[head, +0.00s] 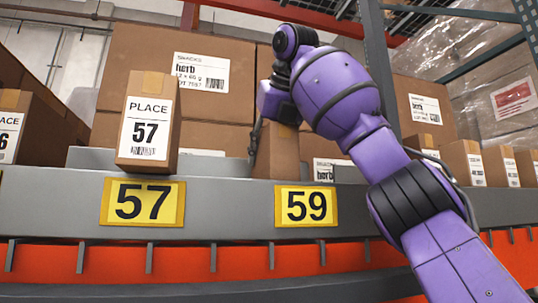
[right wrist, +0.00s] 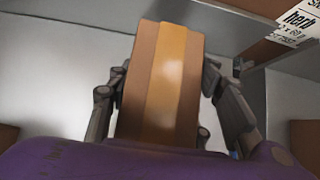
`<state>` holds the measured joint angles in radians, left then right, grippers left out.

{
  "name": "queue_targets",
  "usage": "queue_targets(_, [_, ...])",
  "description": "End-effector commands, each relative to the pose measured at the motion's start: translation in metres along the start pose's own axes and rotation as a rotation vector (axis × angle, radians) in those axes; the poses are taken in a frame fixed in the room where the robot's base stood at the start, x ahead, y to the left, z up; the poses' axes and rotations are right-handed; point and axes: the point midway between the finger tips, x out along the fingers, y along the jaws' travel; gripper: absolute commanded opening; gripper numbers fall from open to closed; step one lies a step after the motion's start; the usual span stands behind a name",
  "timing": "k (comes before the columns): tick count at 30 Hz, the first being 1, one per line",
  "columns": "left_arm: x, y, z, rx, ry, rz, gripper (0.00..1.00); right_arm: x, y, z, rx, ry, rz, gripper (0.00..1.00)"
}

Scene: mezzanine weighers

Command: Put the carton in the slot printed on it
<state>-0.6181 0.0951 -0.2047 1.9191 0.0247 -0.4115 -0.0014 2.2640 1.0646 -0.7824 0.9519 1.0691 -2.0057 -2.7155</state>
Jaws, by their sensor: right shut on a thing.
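My right gripper (head: 268,130) is shut on a brown carton (head: 277,155) above the yellow 59 plate (head: 306,206). In the right wrist view the carton (right wrist: 160,85) sits between the two fingers, with a tan tape strip down it; no printed label shows on the faces I see. A second carton (head: 147,125), labelled "PLACE 57", stands upright at the shelf's front edge above the yellow 57 plate (head: 142,202). Whether the held carton touches the shelf is hard to tell. My left gripper is not in view.
The grey shelf edge (head: 230,222) runs across, with an orange band (head: 120,258) below. Large brown boxes (head: 215,60) stand behind. A carton (head: 35,125) stands at far left and several small cartons (head: 465,160) at right. A blue-grey rack post (head: 377,60) rises behind my arm.

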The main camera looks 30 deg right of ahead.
Motion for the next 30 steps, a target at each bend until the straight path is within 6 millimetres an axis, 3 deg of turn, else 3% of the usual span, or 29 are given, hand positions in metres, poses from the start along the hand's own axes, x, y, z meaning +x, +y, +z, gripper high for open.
queue_targets(4, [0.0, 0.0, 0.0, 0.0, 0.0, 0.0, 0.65, 0.003, 0.0, -0.003, 0.0, -0.002, 0.0, 0.04])
queue_targets(5, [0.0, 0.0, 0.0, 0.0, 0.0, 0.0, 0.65, 0.003, 0.0, -0.003, 0.0, 0.0, 0.0, 0.5])
queue_targets(8, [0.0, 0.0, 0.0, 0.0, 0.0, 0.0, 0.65, 0.003, 0.0, -0.003, 0.0, 0.0, 0.0, 0.63])
queue_targets(21, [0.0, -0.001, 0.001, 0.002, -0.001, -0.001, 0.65, -0.001, 0.0, 0.001, 0.001, 0.0, 0.001, 0.65])
queue_targets(30, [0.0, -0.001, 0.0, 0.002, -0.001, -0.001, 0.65, -0.057, -0.001, 0.001, 0.002, -0.005, 0.0, 0.65])
